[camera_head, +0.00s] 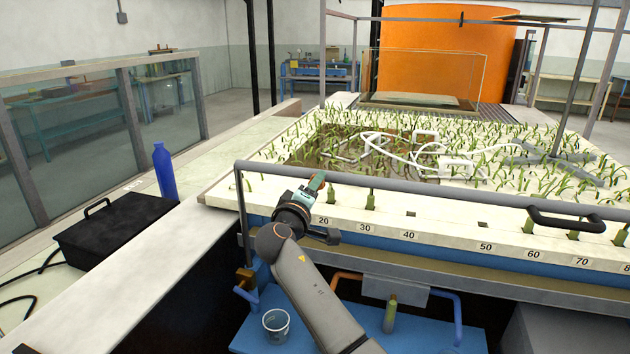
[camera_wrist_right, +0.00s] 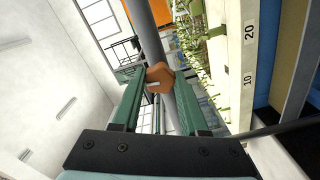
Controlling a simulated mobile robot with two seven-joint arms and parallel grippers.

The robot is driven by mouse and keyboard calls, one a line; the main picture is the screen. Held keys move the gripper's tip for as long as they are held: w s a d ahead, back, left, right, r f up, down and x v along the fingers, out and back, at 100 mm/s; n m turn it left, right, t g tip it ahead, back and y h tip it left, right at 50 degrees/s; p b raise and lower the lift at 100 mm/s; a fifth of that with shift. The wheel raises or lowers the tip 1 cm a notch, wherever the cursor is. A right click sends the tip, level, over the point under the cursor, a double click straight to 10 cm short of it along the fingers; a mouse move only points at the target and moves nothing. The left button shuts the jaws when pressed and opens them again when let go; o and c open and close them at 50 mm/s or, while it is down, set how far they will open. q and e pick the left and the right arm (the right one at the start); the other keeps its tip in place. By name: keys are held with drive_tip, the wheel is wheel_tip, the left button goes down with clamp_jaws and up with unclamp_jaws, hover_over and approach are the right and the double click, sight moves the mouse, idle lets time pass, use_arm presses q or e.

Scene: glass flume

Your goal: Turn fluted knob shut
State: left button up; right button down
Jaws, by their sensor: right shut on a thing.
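The fluted knob (camera_wrist_right: 160,75) is small and orange-brown, and shows between the ends of two green fingers in the right wrist view. My right gripper (camera_wrist_right: 159,90) is shut on it. My left gripper is not in view.
A grey rail (camera_head: 430,193) runs along the front of the planted tray (camera_head: 345,212). A blue bottle (camera_head: 165,172) and a black case (camera_head: 115,232) stand to the left. A clear cup (camera_head: 276,325) and a green bottle (camera_head: 390,315) are on the blue shelf below.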

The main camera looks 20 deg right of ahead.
drive_tip(key=shift+r+n+p, duration=0.1)
drive_tip(key=shift+n+p, duration=0.3)
drive_tip(key=shift+n, duration=0.5)
drive_tip(key=shift+c, duration=2.2)
unclamp_jaws()
